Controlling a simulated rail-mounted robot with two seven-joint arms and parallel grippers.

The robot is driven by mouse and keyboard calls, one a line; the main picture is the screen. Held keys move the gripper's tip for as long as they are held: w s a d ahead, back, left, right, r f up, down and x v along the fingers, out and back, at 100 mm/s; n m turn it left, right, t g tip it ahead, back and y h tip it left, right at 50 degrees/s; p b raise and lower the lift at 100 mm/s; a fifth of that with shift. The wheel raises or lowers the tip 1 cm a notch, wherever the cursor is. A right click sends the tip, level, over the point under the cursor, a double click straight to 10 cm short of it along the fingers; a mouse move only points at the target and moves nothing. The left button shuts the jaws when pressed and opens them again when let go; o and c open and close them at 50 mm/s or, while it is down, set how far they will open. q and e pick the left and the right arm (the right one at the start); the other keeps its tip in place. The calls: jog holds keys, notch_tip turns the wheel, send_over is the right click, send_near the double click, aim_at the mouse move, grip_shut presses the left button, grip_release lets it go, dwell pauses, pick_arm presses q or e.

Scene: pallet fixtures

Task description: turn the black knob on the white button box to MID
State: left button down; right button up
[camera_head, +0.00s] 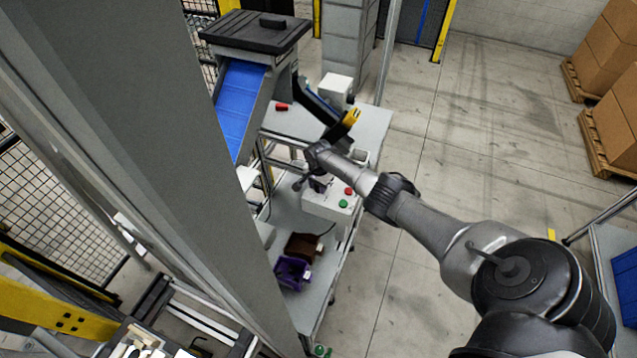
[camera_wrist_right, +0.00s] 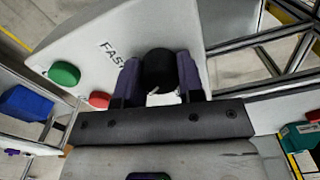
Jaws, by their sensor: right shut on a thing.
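The white button box (camera_head: 322,208) stands on the grey cart; it also fills the upper left of the right wrist view (camera_wrist_right: 130,30). It carries a green button (camera_wrist_right: 64,73) and a red button (camera_wrist_right: 99,99). The black knob (camera_wrist_right: 159,68) sits between the two dark fingers of my right gripper (camera_wrist_right: 160,88), which is shut on it. Printed letters "FAS" show beside the knob, partly covered by a finger. In the head view my right gripper (camera_head: 318,184) is at the box, and the knob is hidden there. The knob's pointer direction cannot be made out. My left gripper is not in view.
The cart's lower shelf holds a purple bin (camera_head: 292,272) and a brown bin (camera_head: 304,246). A blue chute (camera_head: 238,100) stands behind, beside a small red object (camera_head: 282,106) on the upper shelf (camera_head: 290,124). Open floor lies right of the cart.

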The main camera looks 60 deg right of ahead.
jog(key=shift+m, duration=0.3)
dwell(0.4)
jog(key=o, duration=0.9)
